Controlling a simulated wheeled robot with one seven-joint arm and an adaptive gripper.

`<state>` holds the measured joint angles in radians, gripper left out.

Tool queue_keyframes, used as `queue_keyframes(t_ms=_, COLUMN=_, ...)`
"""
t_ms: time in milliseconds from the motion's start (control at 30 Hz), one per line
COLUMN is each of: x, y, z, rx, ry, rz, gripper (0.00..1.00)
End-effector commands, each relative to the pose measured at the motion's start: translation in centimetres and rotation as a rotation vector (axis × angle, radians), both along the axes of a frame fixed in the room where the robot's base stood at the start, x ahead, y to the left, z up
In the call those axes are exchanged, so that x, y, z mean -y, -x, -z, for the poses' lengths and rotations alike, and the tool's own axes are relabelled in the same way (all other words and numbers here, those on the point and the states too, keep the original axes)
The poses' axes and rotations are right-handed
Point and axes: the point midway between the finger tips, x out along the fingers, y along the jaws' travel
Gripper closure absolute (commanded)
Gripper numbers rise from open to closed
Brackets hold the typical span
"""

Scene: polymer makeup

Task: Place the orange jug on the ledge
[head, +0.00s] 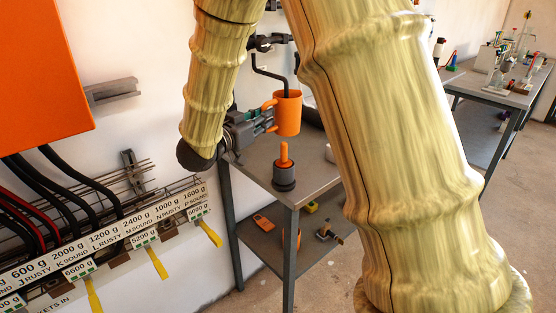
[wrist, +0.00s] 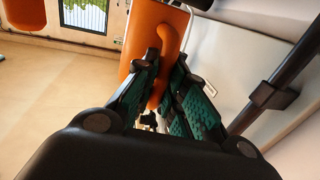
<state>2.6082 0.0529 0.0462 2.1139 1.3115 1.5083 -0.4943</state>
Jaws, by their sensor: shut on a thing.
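The orange jug (head: 287,113) is upright in the head view, above the grey metal table. My gripper (head: 264,121) is at its left side, shut on the jug's handle. In the wrist view the jug's orange wall and handle (wrist: 150,35) show beyond and between the green-padded fingers of my gripper (wrist: 166,68). The jug appears clear of the table top. Which surface is the ledge I cannot tell for certain; a short grey ledge-like bracket (head: 112,91) is on the white wall at left.
The grey metal table (head: 250,164) bears a dark round base with an orange upright part (head: 284,172) below the jug. A bent black pipe (head: 268,73) is close behind the jug. A labelled rack (head: 105,235) lines the left wall. A second table (head: 500,92) stands far right.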

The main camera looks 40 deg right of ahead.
Motion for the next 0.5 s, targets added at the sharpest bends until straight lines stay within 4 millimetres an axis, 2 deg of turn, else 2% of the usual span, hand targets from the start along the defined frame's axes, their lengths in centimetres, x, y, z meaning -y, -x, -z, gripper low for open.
queue_keyframes(t_ms=33, x=0.0, y=0.0, z=1.1, rx=-0.005, ry=0.000, rz=0.001, gripper=1.00)
queue_keyframes(t_ms=200, x=0.0, y=0.0, z=3.8, rx=-0.005, ry=-0.001, rz=0.000, gripper=1.00)
queue_keyframes(t_ms=500, x=0.0, y=0.0, z=5.8, rx=-0.002, ry=0.001, rz=-0.001, gripper=1.00)
